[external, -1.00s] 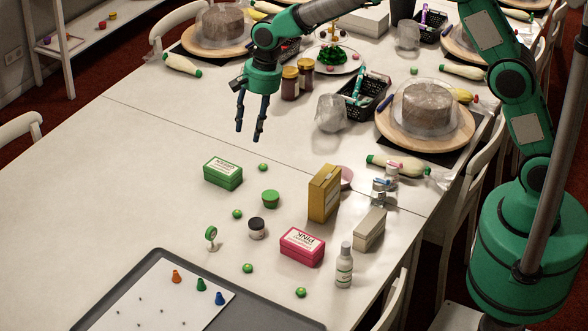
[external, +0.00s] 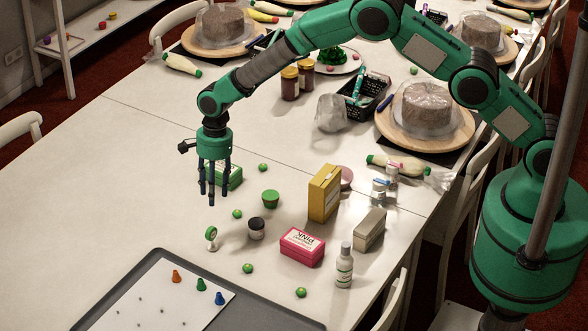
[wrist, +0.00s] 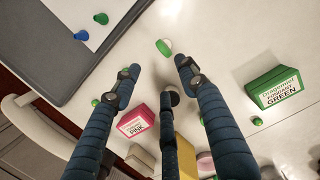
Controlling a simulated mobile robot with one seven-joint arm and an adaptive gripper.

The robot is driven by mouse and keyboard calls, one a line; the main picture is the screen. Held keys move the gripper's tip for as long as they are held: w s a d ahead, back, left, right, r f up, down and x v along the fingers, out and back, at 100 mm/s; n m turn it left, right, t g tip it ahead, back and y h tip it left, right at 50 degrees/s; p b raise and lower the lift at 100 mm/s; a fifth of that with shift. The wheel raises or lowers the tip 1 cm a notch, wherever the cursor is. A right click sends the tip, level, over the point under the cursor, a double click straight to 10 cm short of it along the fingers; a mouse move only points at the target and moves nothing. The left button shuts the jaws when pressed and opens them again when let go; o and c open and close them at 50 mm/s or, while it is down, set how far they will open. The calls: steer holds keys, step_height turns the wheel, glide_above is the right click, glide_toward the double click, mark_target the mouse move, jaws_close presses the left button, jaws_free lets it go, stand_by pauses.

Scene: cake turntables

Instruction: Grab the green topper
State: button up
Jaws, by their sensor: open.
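The green topper (external: 211,234), a small round green disc on a short stem with a pale foot, stands upright on the white table, behind the grey tray. In the wrist view the green topper (wrist: 164,46) appears top centre, beyond the fingertips. My gripper (external: 213,197) points down above the table, just behind the topper in the external view, apart from it. Its three dark fingers are spread open and empty, also in the wrist view (wrist: 160,78). The fingers partly cover the green box (external: 235,178) in the external view.
A dark-lidded jar (external: 256,229), a green-lidded tub (external: 270,198) and a pink box (external: 301,247) stand to the right. Small green balls (external: 248,268) lie around. The grey tray (external: 150,266) holds a white sheet with coloured cones (external: 202,284). The table left of the topper is clear.

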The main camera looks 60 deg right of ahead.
mark_target(212, 228)
steer(key=shift+a+f, duration=0.1)
steer(key=shift+f, duration=0.05)
steer(key=shift+a+f, duration=0.2)
steer(key=shift+f, duration=1.2)
steer(key=shift+a+f, duration=0.2)
steer(key=shift+f, duration=1.25)
steer(key=shift+a+f, duration=0.2)
steer(key=shift+f, duration=1.2)
steer(key=shift+w+a+f, duration=0.1)
steer(key=shift+a+f, duration=0.05)
steer(key=shift+f, duration=1.15)
steer(key=shift+w+a+f, duration=0.1)
steer(key=shift+a+f, duration=0.05)
steer(key=shift+f, duration=1.1)
steer(key=shift+c, duration=0.5)
steer(key=c, duration=0.8)
